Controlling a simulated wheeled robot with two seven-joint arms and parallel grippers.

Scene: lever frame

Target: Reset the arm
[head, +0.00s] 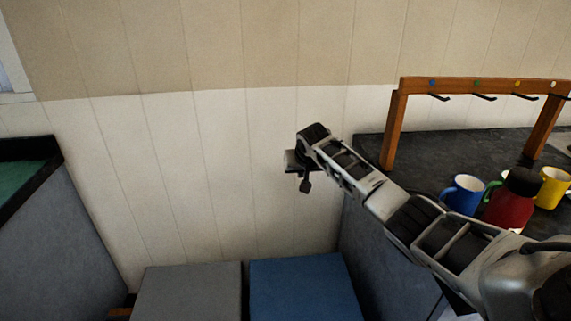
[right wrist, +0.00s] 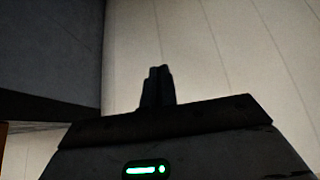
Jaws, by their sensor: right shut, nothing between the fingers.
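My right arm reaches in from the lower right in the head view. Its gripper (head: 304,185) hangs in free air in front of the white lower wall, above the gap between the seats and the counter. The gripper is shut and empty. In the right wrist view its dark fingers (right wrist: 157,87) show close together, with pale wall behind and a dark surface at the upper left. My left gripper is not in view.
A dark counter (head: 440,151) on the right holds a wooden hook rack (head: 480,83), a blue mug (head: 462,194), a red bottle (head: 511,202) and a yellow mug (head: 552,187). Below are a grey seat (head: 190,291) and a blue seat (head: 303,290). The middle is clear.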

